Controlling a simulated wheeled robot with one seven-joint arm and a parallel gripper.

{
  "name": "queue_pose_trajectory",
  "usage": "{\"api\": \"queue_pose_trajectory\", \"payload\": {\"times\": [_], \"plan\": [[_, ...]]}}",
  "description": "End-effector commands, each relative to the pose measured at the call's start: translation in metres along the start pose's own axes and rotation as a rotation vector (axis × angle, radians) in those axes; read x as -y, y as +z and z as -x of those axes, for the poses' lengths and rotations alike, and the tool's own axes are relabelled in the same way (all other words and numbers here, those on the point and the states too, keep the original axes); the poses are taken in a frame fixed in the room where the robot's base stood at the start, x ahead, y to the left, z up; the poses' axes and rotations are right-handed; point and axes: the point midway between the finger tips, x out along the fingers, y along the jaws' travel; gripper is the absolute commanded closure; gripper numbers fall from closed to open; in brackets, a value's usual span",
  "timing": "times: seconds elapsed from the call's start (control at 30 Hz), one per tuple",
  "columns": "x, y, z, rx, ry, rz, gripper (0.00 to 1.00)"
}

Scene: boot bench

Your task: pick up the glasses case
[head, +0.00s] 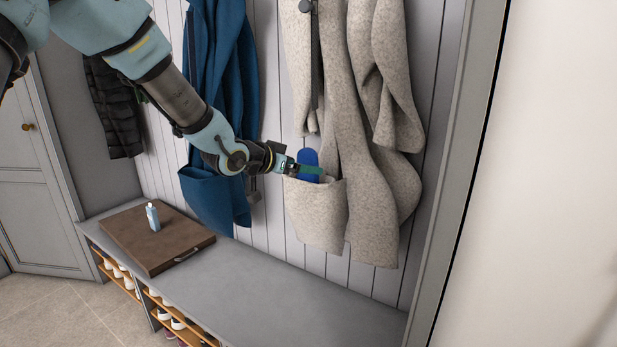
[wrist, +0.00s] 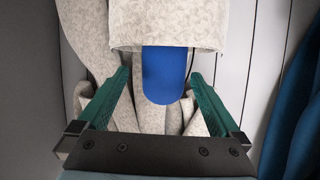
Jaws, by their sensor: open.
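The blue glasses case (head: 308,157) stands in the pocket (head: 315,218) of the beige coat, with its rounded end sticking out above the pocket's edge. Its lower part is hidden inside the pocket. My gripper (head: 312,169) is at the pocket opening, and a green finger crosses in front of the case in the head view. In the wrist view the open gripper (wrist: 158,75) has one finger on each side of the case (wrist: 163,78), with a visible gap on both sides. The pocket (wrist: 168,25) shows at the top there.
A blue coat (head: 218,110) hangs left of the beige coat (head: 385,160). A dark puffer jacket (head: 112,110) hangs farther left. Below is a grey bench (head: 290,290) with a brown board (head: 180,252) and a small light-blue bottle (head: 152,217). The bench's right part is clear.

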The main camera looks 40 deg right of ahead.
Motion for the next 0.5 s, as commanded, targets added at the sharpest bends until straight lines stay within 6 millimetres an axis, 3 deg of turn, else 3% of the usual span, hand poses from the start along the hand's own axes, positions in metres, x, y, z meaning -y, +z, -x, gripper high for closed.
{"api": "queue_pose_trajectory", "payload": {"times": [0.3, 0.5], "plan": [[0.004, -0.001, -0.041, 0.000, 0.001, 0.000, 0.00], [0.005, 0.000, -0.049, 0.000, -0.001, 0.000, 0.00]]}}
